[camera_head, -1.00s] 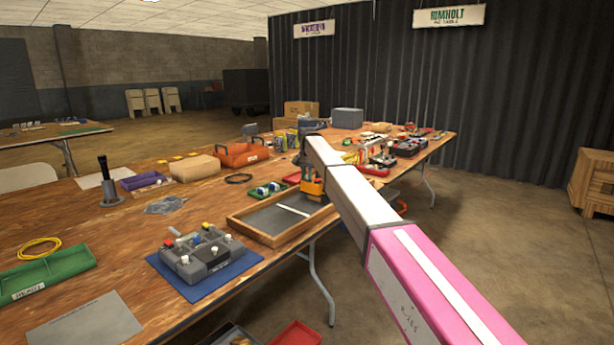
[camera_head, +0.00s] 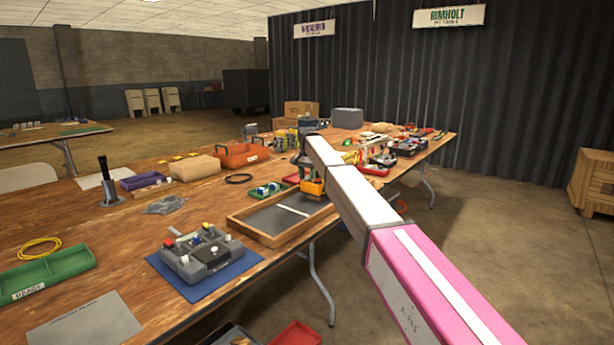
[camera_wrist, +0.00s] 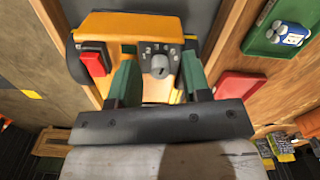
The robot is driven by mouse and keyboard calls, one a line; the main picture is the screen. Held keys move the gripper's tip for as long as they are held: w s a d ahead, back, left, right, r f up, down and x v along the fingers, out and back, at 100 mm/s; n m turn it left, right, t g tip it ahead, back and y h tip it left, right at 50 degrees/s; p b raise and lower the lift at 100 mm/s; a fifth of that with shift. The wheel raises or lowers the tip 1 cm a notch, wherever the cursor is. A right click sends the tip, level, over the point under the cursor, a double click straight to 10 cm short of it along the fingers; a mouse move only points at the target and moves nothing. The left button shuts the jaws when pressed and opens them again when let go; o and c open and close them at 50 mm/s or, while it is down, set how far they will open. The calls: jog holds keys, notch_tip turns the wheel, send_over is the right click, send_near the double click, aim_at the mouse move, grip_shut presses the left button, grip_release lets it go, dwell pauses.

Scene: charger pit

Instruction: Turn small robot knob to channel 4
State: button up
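The small orange robot (camera_wrist: 120,24) shows at the top of the wrist view. It has a red button (camera_wrist: 95,60) on the left and a grey knob (camera_wrist: 160,66) below a dark dial plate (camera_wrist: 161,48) with small pale marks. I cannot read which channel the knob points to. My gripper (camera_wrist: 158,76) is open, with one green-and-dark finger on each side of the knob. Orange gaps show between fingers and knob. In the head view the small robot (camera_head: 312,187) is a partly hidden orange shape below my arm's end.
A wooden-framed tray (camera_head: 262,238) lies at the table's front edge, beside a grey control box (camera_head: 212,252) on a blue mat. In the wrist view a red tray (camera_wrist: 238,85) and a green tray (camera_wrist: 262,42) lie to the right of the gripper. An orange bin (camera_head: 240,156) stands behind.

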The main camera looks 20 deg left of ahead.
notch_tip(320, 180, up, 11)
dwell(0.7)
jog(key=shift+f, duration=0.1)
